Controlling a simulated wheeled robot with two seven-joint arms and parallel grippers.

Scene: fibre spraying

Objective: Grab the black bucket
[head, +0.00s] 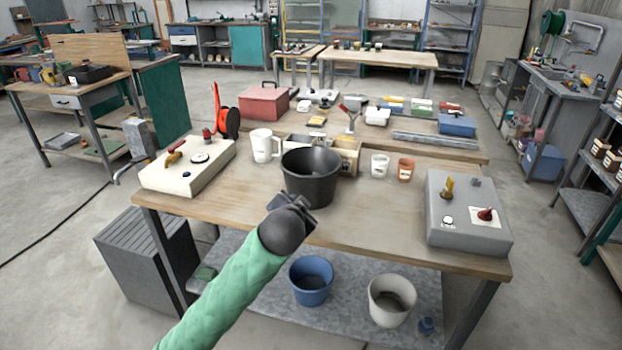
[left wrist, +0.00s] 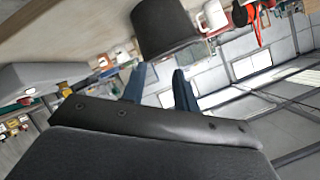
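The black bucket (head: 311,178) stands upright on the wooden table, near the middle; it looks empty. In the left wrist view, which is upside down, the bucket (left wrist: 165,30) is at the top, beyond the fingertips. My left gripper (head: 295,200) is in front of the bucket and overlaps its lower front edge in the head view. In the left wrist view its two dark fingers (left wrist: 160,78) are apart with nothing between them. A gap shows between fingers and bucket. My right gripper is not in view.
A white mug (head: 264,146) stands left of the bucket, with small boxes (head: 348,158) behind it. Two cups (head: 380,166) stand to its right. Control boxes sit at the left (head: 188,168) and right (head: 467,215). Blue (head: 311,282) and white (head: 391,300) buckets stand on the lower shelf.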

